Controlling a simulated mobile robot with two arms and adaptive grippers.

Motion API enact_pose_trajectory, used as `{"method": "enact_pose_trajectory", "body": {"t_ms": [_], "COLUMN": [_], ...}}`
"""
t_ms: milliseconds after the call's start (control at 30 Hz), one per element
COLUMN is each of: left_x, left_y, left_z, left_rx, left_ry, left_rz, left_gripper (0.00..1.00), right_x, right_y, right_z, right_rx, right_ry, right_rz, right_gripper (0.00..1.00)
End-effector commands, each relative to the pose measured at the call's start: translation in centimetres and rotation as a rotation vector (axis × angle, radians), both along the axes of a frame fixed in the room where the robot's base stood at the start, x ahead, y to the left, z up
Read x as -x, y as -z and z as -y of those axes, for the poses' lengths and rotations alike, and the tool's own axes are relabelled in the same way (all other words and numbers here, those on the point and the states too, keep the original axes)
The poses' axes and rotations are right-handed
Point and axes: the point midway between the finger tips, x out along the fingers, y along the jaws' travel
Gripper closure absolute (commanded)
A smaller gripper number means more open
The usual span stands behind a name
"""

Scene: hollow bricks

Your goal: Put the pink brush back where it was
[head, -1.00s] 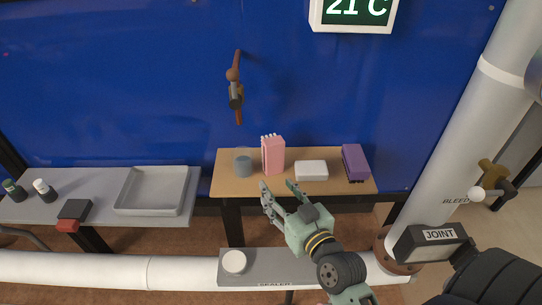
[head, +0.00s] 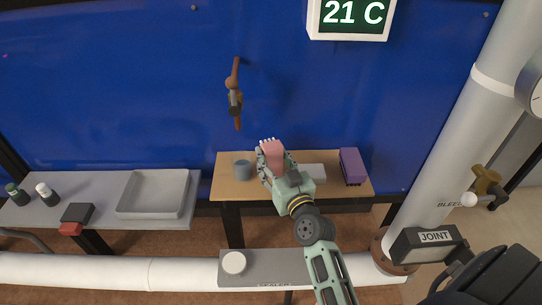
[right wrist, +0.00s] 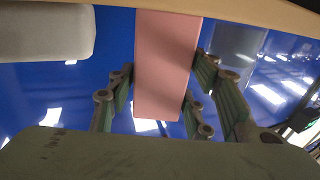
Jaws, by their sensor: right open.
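In the right wrist view the pink brush (right wrist: 166,65) is between the open fingers. A narrow gap shows at the left fingers; I cannot tell whether the right ones touch it. The lower part of the brush is hidden in the head view. My left gripper is not in view.
On the wooden table (head: 225,188), a grey-blue cup (head: 242,171) stands left of the brush, a white box (head: 314,171) and a purple block (head: 352,166) to its right. A grey table at left bears a grey tray (head: 153,207). A white pipe (head: 100,271) crosses the front.

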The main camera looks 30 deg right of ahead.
Motion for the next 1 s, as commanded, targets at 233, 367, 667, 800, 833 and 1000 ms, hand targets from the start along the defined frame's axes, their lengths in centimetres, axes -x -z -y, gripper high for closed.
{"method": "enact_pose_trajectory", "body": {"t_ms": [233,367,667,800,833,1000], "left_x": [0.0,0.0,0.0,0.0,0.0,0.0], "left_y": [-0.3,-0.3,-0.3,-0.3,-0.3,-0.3], "left_z": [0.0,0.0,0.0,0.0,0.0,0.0], "left_rx": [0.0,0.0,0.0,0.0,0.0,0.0], "left_ry": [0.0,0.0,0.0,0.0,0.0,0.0], "left_rz": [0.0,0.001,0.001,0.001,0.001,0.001], "left_gripper": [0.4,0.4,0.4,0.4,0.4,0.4], "right_x": [-1.9,-1.8,-1.8,-1.8,-1.8,-1.8], "right_y": [0.0,0.1,0.1,0.1,0.0,0.0], "right_z": [0.2,0.2,0.2,0.2,0.2,0.2], "right_rx": [0.0,0.0,0.0,0.0,0.0,0.0], "right_ry": [0.0,0.0,0.0,0.0,0.0,0.0], "right_rz": [-0.001,-0.001,-0.001,-0.002,-0.001,-0.001], "right_gripper": [0.53,0.53,0.77,0.88,0.88,0.93]}}
